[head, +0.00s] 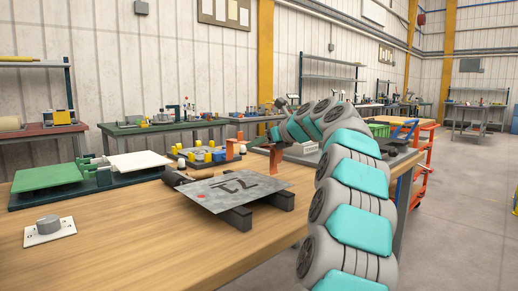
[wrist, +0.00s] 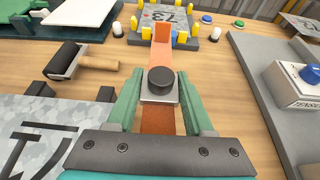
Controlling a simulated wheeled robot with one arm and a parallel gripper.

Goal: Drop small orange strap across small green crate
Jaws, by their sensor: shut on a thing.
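My gripper (wrist: 160,92) is shut on the small orange strap (wrist: 159,120), with a green finger on each side in the wrist view. The strap runs away from the gripper and turns up at its far end. A round black knob on a small plate sits over its middle. In the head view the strap (head: 277,160) shows as bent orange ends hanging above the wooden bench, and my gripper (head: 262,140) is partly hidden. The small green crate (head: 379,130) shows behind my arm at the right, partly covered by it. The strap is well apart from the crate.
A marked metal sheet (head: 228,188) rests on dark blocks on the bench (head: 130,250). A roller with a wooden handle (wrist: 70,60) lies near it. A box with a blue button (wrist: 300,83) stands at right. An orange cart (head: 424,160) stands beyond the bench.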

